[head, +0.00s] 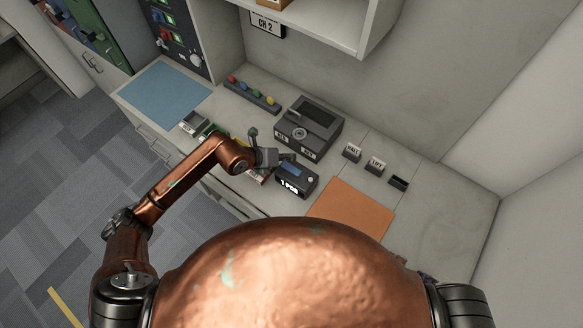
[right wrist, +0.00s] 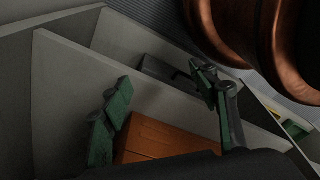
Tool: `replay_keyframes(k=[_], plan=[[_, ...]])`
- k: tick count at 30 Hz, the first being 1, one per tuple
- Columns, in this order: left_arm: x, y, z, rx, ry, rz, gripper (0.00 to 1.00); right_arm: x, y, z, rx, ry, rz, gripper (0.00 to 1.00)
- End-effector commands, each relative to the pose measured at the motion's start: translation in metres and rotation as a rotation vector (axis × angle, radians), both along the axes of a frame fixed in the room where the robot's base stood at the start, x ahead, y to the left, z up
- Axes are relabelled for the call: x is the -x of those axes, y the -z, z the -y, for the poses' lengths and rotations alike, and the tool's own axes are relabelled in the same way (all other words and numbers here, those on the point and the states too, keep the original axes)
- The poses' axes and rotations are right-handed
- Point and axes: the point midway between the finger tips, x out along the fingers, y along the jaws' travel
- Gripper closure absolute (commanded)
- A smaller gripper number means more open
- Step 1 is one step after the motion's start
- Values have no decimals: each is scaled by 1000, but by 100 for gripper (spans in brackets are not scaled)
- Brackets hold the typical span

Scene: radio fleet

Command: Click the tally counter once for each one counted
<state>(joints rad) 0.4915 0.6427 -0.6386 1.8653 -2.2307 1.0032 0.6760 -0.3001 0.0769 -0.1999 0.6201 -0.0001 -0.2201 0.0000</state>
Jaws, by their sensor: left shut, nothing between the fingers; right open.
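The tally counter appears to be the small dark box (head: 296,182) with white characters on its front and a bluish panel on top, on the worktop left of the orange mat (head: 350,212). The characters are too small to read surely. My left gripper (head: 288,158) is shut and empty, its tips at the counter's back top edge; I cannot tell if they touch it. My right gripper (right wrist: 165,98) is open and empty in the right wrist view, with its green fingers spread. An orange-brown surface (right wrist: 155,138) shows beyond them. My right gripper is hidden in the head view.
A larger dark device (head: 309,127) stands behind the counter. A strip with coloured knobs (head: 252,96) is to its left. Small labelled blocks (head: 352,152) and a dark tray (head: 398,183) are at the right. A blue mat (head: 165,92) lies at the left. The right end of the worktop is clear.

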Motion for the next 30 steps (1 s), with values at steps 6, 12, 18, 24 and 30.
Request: replay_keyframes(k=[6, 12, 18, 24, 30], plan=[[0, 0, 0, 0, 0, 0, 100, 0, 0, 0, 0, 0, 0, 62], [0, 0, 0, 0, 0, 0, 100, 0, 0, 1, 1, 0, 0, 76], [0, 0, 0, 0, 0, 0, 100, 0, 0, 3, 3, -1, -1, 89], [0, 0, 0, 0, 0, 0, 100, 0, 0, 5, 5, -1, 0, 100], [0, 0, 0, 0, 0, 0, 100, 0, 0, 5, 5, -1, 0, 100]])
